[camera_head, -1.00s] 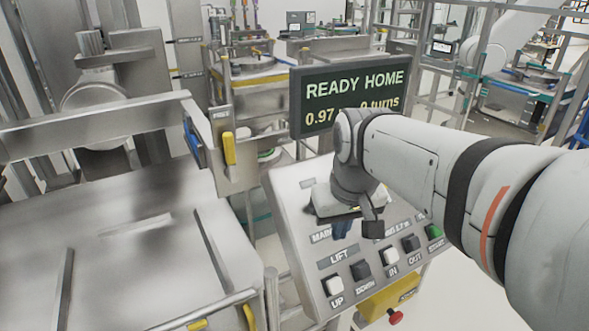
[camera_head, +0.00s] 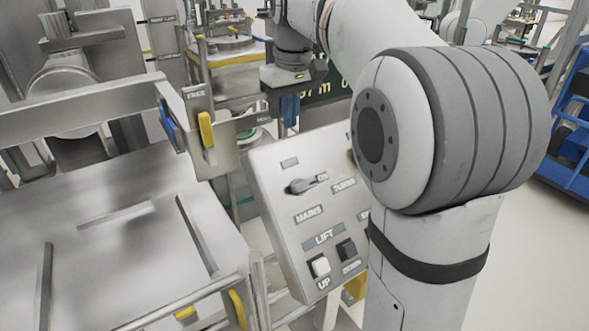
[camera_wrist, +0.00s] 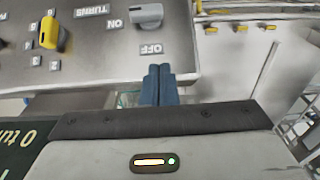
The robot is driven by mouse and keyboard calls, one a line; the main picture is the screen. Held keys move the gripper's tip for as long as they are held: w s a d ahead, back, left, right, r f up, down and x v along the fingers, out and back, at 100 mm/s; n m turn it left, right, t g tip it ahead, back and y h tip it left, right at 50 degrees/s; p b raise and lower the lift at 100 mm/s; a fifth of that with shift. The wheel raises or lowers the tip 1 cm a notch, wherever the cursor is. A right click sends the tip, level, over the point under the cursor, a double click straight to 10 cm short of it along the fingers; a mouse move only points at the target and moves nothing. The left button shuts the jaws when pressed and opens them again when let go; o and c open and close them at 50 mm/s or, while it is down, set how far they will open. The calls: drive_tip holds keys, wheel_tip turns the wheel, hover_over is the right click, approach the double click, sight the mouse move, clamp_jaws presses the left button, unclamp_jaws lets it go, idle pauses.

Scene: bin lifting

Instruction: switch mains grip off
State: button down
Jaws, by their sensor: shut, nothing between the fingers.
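The mains grip (camera_head: 300,186) is a grey rotary handle on the sloped control panel (camera_head: 275,215), above the MAINS label. Its pointing end lies toward the ON label. The grip also shows at the top of the wrist view (camera_wrist: 145,16), with ON to its left and OFF below it. My gripper (camera_head: 289,118) has its blue fingers pressed together, empty, at the panel's top edge and apart from the grip. In the wrist view its fingertips (camera_wrist: 159,70) appear just below the OFF label.
The yellow TURNS knob (camera_wrist: 50,33) sits beside the mains grip. White UP (camera_head: 320,265) and dark DOWN (camera_head: 347,249) buttons are lower on the panel. My arm hides the panel's right side and most of the display (camera_head: 325,92). A yellow lever (camera_head: 206,130) stands left.

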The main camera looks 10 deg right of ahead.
hover_over(293, 185)
drive_tip(key=w, duration=0.3)
drive_tip(key=f, duration=0.9)
drive_tip(key=shift+s+a+f, duration=0.1)
drive_tip(key=shift+s+f, duration=0.05)
drive_tip(key=shift+s, duration=0.05)
drive_tip(key=s+f, duration=0.1)
drive_tip(key=f, duration=0.1)
drive_tip(key=shift+s+d+f+p, duration=0.3)
drive_tip(key=shift+s+f+p, duration=0.05)
drive_tip(key=shift+s+f, duration=0.05)
drive_tip(key=shift+s+d+f, duration=0.1)
drive_tip(key=shift+s+f, duration=0.15)
drive_tip(key=shift+f, duration=0.25)
